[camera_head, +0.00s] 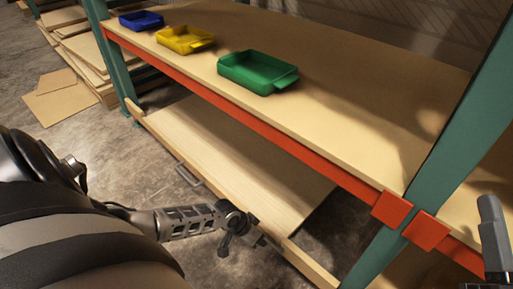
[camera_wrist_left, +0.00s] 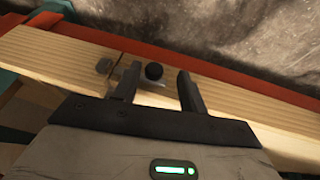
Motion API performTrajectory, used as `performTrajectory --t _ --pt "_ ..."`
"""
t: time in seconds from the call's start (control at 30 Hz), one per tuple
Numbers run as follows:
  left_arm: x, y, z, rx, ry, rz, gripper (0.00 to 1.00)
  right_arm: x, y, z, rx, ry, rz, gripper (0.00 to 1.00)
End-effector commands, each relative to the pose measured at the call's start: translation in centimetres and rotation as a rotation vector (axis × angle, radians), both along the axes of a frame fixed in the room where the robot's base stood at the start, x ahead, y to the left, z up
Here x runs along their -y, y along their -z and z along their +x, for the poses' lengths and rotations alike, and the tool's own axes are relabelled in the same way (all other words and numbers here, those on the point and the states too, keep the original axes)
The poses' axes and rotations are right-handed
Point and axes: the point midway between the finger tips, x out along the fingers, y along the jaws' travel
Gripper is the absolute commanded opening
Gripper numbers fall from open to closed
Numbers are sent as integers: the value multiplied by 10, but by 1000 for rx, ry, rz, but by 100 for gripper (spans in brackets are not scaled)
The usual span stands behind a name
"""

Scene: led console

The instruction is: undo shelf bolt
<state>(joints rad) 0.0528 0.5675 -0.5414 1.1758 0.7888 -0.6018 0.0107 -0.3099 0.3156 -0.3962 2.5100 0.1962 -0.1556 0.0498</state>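The shelf bolt (camera_wrist_left: 153,71) shows in the left wrist view as a black round knob on a metal fitting on a light wooden rail (camera_wrist_left: 60,65). My left gripper (camera_wrist_left: 158,87) is open, with one finger on each side of the knob in that view. I cannot tell whether the fingers touch it. In the head view, my left gripper (camera_head: 248,235) is at the front rail of the lower shelf (camera_head: 225,150), and the bolt is not clear there. Part of my right gripper (camera_head: 493,240) shows at the right edge; its opening cannot be made out.
Blue (camera_head: 141,20), yellow (camera_head: 184,39) and green (camera_head: 257,72) trays stand on the upper shelf (camera_head: 330,95), behind an orange beam (camera_head: 250,122). A metal handle (camera_head: 188,174) is on the lower rail. A teal post (camera_head: 460,120) stands at right. Boards (camera_head: 75,45) lie at back left.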

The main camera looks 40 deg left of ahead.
Motion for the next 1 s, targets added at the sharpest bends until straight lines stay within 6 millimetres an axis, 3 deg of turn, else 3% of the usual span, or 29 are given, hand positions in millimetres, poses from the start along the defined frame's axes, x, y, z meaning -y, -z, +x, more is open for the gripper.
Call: performTrajectory --t 0.27,0.37,0.6,0.8,1.0 --pt "1 -7 -2 0 2 -4 42 -1 -2 0 -25 -8 8 36" --pt "-1 -19 -6 0 2 -4 42 0 16 -1 -177 -15 41 36" --pt "-10 -62 -22 -1 2 -2 42 -9 60 -24 -601 -74 145 36" --pt "-20 -107 -41 -2 3 -1 42 -4 70 -24 -643 -11 -1 36" --pt "-26 -135 -53 -2 2 0 42 3 79 -26 -655 32 -111 36"
